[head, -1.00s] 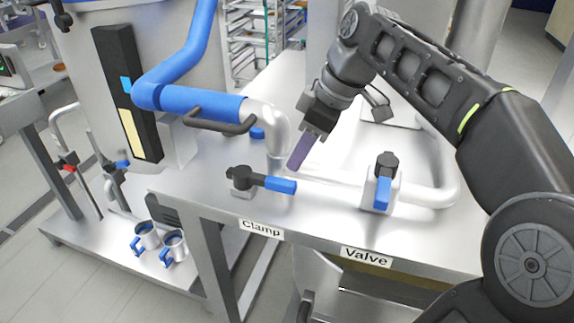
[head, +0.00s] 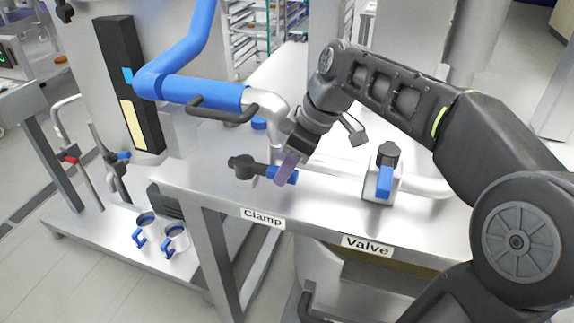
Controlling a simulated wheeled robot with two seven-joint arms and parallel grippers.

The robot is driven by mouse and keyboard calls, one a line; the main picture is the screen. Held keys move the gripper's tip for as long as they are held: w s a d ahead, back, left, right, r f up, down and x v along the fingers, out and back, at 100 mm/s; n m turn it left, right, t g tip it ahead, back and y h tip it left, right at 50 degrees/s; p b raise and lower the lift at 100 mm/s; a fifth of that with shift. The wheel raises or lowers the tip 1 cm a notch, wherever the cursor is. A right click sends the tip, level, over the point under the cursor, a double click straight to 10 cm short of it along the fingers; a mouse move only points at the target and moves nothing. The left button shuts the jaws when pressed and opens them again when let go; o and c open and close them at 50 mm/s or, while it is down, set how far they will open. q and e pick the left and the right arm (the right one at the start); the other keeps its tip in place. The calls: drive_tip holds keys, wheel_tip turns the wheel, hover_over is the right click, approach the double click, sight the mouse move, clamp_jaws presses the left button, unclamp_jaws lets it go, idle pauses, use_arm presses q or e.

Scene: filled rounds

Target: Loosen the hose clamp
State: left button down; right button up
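The hose clamp (head: 243,166) sits on the steel table above the "Clamp" label (head: 262,217). It has a dark body and a lever with a blue handle (head: 271,172) pointing right. My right gripper (head: 285,176) has its purple finger in front of the blue handle, hiding its middle; blue shows on both sides. I cannot tell whether the finger touches the handle. Only one finger shows clearly, so its opening cannot be judged. My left gripper is out of view.
A valve with a blue handle (head: 385,182) stands to the right, above the "Valve" label (head: 367,245). A blue hose (head: 200,91) with a dark handle and a metal pipe rise behind the clamp. Metal mugs (head: 175,240) with blue handles stand on the lower shelf at left.

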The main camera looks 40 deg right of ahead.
drive_tip(key=shift+c, duration=0.3)
clamp_jaws()
idle(1.1)
